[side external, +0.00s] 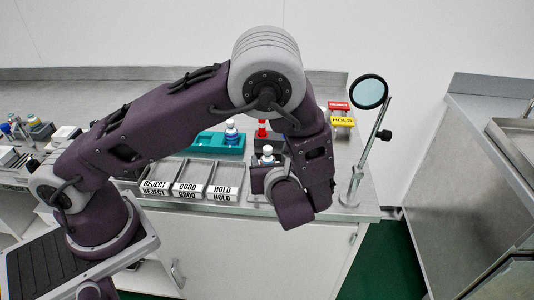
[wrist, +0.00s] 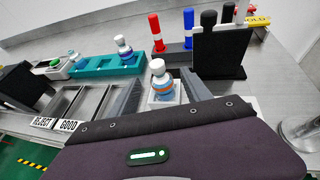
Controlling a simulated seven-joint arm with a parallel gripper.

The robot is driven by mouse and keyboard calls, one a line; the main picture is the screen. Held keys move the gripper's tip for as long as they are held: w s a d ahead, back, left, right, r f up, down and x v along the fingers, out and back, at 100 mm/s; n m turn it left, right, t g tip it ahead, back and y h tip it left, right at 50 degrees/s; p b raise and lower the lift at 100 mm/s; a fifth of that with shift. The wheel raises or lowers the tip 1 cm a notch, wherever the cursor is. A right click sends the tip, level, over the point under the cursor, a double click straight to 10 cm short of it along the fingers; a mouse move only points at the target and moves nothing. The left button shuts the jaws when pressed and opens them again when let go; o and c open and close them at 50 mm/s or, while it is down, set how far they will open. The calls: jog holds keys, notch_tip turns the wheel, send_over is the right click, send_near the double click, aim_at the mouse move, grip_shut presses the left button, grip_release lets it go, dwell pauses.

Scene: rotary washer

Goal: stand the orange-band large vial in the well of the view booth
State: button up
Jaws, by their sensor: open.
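A vial with a white cap, a blue stripe and an orange band (wrist: 160,82) stands upright on a small white square base (wrist: 152,103) in the wrist view. My gripper (wrist: 163,77) is open, with one finger on each side of the vial; I cannot tell whether either touches it. In the side view the vial's cap and upper part (side external: 267,153) show above my gripper (side external: 264,172), which hides the lower part. A black upright panel (wrist: 220,54) stands just right of and behind the vial; I cannot tell whether it and the white base form the view booth.
A teal rack (wrist: 92,66) holds another white-capped vial (wrist: 123,48). Red and blue markers (wrist: 157,32) stand behind. Bins labelled REJECT, GOOD and HOLD (side external: 188,190) line the front edge. A round magnifier on a stand (side external: 369,92) is at the right.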

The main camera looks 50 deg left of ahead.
jog(key=s+d+r+n+g+h, duration=0.1)
jog(key=s+d+r+n+h, duration=0.1)
jog(key=s+r+n+h, duration=0.9)
jog(key=s+r+n, duration=0.9)
jog(key=s+n, duration=0.2)
jog(key=n, duration=0.2)
jog(key=shift+s+r+g, duration=0.25)
jog(key=shift+s+g, duration=0.05)
jog(key=shift+s, duration=0.1)
